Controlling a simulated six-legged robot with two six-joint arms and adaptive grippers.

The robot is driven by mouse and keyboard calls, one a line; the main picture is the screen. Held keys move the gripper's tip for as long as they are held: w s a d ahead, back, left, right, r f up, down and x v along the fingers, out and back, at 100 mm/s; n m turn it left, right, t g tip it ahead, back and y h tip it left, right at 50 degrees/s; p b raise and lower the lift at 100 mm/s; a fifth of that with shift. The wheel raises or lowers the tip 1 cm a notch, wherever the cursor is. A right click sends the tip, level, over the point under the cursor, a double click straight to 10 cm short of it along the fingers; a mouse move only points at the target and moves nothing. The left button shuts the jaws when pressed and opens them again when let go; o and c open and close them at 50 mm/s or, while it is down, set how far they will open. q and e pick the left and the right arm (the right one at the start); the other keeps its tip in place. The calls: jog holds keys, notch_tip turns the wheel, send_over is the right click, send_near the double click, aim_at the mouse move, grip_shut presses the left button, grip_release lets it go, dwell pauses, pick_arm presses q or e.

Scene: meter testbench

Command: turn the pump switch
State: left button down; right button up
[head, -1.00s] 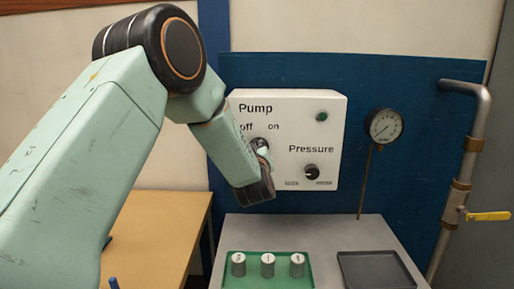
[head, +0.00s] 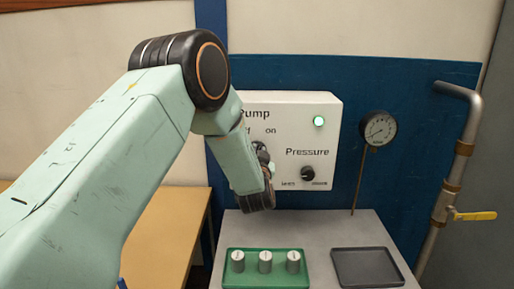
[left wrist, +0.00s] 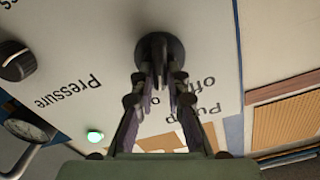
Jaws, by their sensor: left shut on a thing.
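The white control box (head: 315,120) stands on the blue panel, with "Pump", "off" and "on" printed on it. The pump switch (left wrist: 158,47) is a round black knob with a raised grip bar, seen in the left wrist view. My left gripper (left wrist: 160,78) is shut on this bar, one finger on each side. In the head view my wrist and forearm hide most of the switch and part of the lettering. The green lamp (head: 319,121) on the box is lit, and it also glows in the left wrist view (left wrist: 95,136). My right gripper is not in view.
A black pressure knob (head: 308,173) sits right of my wrist. A gauge (head: 379,128) on a thin stem and a pipe with a yellow-handled valve (head: 474,215) stand further right. A green tray (head: 265,283) with several metal cylinders and an empty dark tray (head: 367,268) lie below.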

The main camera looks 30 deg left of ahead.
pick_arm(q)
jog(key=shift+w+r+m+p, duration=0.1)
jog(key=shift+r+m+p, duration=0.15)
jog(key=shift+m, duration=0.35)
jog(key=c, duration=1.3)
grip_release()
jog(key=shift+d+f, duration=0.1)
jog(key=shift+f, duration=0.1)
jog(key=shift+c, duration=0.2)
jog(key=v, duration=1.2)
